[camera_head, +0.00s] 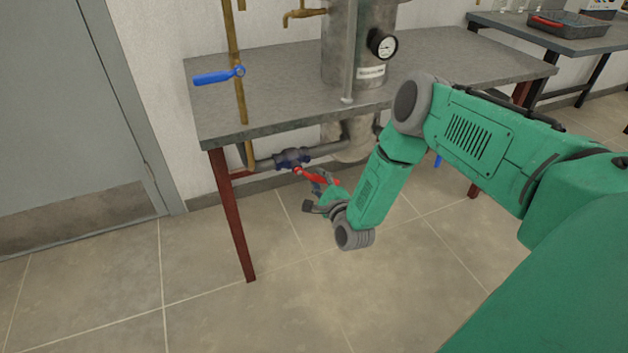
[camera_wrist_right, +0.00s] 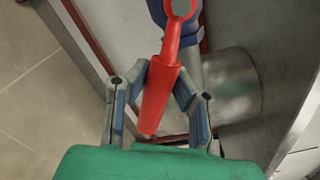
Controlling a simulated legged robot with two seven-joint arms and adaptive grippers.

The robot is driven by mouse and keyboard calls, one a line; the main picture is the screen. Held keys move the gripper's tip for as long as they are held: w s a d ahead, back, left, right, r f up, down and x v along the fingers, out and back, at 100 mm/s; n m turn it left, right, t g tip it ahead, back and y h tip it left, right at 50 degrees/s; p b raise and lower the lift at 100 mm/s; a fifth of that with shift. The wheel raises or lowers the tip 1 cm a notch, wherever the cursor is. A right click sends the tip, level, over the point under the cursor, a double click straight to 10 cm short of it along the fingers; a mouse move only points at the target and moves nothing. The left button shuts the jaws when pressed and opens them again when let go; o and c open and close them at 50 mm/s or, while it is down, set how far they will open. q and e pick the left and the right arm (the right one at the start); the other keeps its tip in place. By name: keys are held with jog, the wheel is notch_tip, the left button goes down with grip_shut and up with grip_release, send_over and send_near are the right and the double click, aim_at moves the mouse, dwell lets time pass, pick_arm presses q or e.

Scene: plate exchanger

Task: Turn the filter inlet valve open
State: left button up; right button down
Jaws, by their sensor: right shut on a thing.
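The filter inlet valve (camera_head: 292,158) is a dark blue body on the pipe below the grey table, with a red lever handle (camera_head: 314,176) pointing right and toward me. In the wrist view the red handle (camera_wrist_right: 160,92) runs down from its pivot at the top, between my fingers. My right gripper (camera_head: 328,184) is at the handle's outer end. In the wrist view the right gripper's fingers (camera_wrist_right: 162,78) stand on both sides of the handle and close on it. The valve body (camera_wrist_right: 188,28) is partly hidden behind the handle. My left gripper is in neither view.
The grey table (camera_head: 240,104) stands over the valve on dark red legs (camera_head: 232,215). A metal filter vessel (camera_head: 350,45) with a gauge (camera_head: 383,43) passes through it. A blue-handled valve (camera_head: 219,75) is on the upright pipe at left. The floor in front is clear.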

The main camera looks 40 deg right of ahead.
jog(key=n, duration=0.1)
jog(key=d+r+n+p, duration=0.1)
jog(key=shift+s+n, duration=0.25)
jog(key=shift+n, duration=0.15)
jog(key=shift+d+r+n+p, duration=0.1)
jog(key=shift+r+n+p, duration=0.35)
jog(key=shift+n, duration=0.4)
jog(key=shift+r+n+p, duration=0.35)
jog(key=shift+r+n, duration=0.05)
jog(key=shift+n, duration=0.45)
jog(key=c, duration=1.5)
grip_release()
jog(key=shift+o, duration=0.8)
jog(key=shift+r, duration=0.15)
jog(key=v, duration=1.2)
